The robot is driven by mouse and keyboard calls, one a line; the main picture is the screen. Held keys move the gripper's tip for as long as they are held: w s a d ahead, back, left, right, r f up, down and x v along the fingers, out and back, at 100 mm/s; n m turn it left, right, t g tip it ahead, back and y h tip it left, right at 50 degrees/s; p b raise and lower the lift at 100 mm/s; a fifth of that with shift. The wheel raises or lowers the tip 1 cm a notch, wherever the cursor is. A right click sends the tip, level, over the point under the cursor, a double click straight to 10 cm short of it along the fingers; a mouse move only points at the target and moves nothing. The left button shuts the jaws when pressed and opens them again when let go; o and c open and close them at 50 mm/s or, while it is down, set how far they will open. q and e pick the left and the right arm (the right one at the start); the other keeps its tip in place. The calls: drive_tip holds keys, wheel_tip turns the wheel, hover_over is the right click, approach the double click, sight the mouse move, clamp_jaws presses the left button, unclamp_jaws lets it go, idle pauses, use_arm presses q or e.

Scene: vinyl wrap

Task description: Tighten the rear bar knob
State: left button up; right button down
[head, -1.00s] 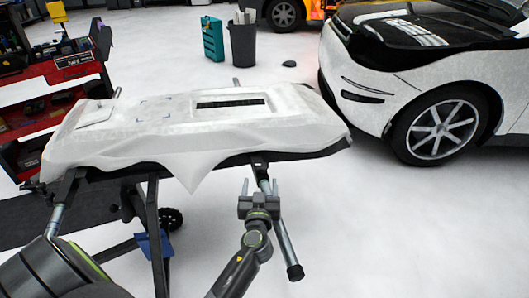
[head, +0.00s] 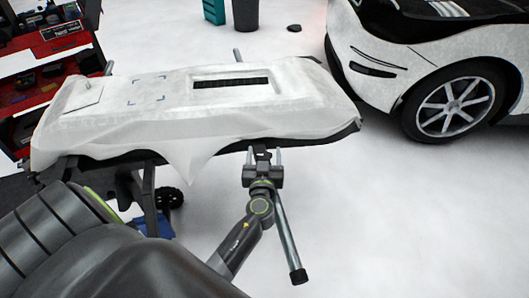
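A stand holds a white-wrapped panel (head: 150,115). A metal bar (head: 286,235) with a black end cap (head: 298,276) sticks out from under its near edge, toward me. A small dark knob or clamp (head: 262,155) sits where the bar meets the stand. My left gripper (head: 264,157) is open, with one finger on each side of this dark part. I cannot tell whether the fingers touch it. The gripper body hides the part of the bar behind it. My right gripper is not in view.
A red tool cart (head: 78,58) stands at the left. A white car (head: 385,75) is at the upper right. A dark bin (head: 245,15) and a teal case (head: 214,10) stand at the back. The white floor right of the bar is clear.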

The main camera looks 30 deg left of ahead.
use_arm(q)
drive_tip(key=c, duration=0.9)
drive_tip(key=shift+c, duration=0.2)
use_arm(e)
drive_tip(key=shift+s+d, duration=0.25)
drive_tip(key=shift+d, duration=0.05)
